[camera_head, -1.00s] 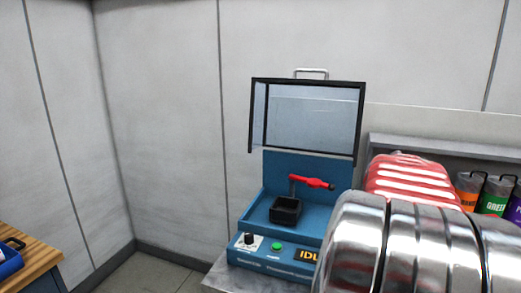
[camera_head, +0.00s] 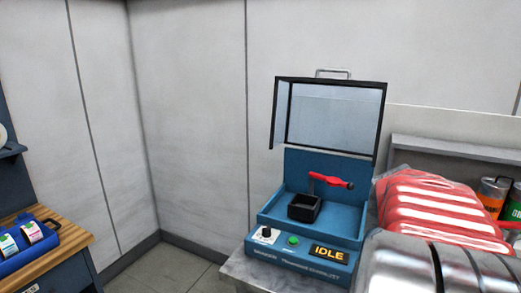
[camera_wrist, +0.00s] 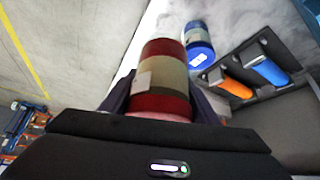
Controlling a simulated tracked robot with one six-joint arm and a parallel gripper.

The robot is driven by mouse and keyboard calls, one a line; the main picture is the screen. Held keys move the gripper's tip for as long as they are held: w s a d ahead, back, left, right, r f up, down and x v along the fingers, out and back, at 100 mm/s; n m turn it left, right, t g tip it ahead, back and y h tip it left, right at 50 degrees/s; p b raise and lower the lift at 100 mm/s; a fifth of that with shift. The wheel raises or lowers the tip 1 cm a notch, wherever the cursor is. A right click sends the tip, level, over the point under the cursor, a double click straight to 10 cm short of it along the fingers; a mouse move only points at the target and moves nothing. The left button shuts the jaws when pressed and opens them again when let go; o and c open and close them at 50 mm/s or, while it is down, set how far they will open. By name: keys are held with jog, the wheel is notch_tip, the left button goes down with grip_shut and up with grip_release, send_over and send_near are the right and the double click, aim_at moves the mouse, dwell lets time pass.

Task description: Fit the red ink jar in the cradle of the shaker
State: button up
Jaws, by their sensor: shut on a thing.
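The shaker (camera_head: 300,258) is a blue machine with its clear, black-framed lid (camera_head: 333,118) raised. Its black cradle (camera_head: 304,208) looks empty, and a red clamp handle (camera_head: 330,182) stands above and behind it. The display reads IDLE. In the wrist view the red ink jar (camera_wrist: 164,103), dark red with a beige band and a pale label patch, is between the fingers of my gripper (camera_wrist: 165,96), which is shut on it. My gripper and the jar do not show in the head view, so their distance from the cradle cannot be told.
The wrist view shows a blue jar (camera_wrist: 199,45) beyond the held one. At the left, a wooden bench (camera_head: 72,243) bears a blue tray (camera_head: 68,238) of label rolls. My arm covers the lower right.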

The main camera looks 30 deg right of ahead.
jog(key=w+a+f+n+t+y, duration=0.1)
jog(key=w+a+f+n+t, duration=0.2)
jog(key=w+a+n, duration=0.5)
jog(key=w+a+f+n+t+y, duration=0.2)
jog(key=w+a+n, duration=0.7)
jog(key=w+a, duration=1.2)
jog(key=w+a+f+n+t+y, duration=0.2)
jog(key=w+a+f+n+t, duration=0.3)
jog(key=w+a, duration=1)
jog(key=w+f+n, duration=0.2)
jog(key=w+n, duration=0.1)
jog(key=w, duration=0.1)
jog(key=shift+w+a+t, duration=0.15)
jog(key=shift+a+t, duration=0.15)
jog(key=s+f, duration=0.5)
jog(key=f, duration=0.1)
jog(key=shift+f, duration=0.2)
jog(key=shift+s, duration=0.1)
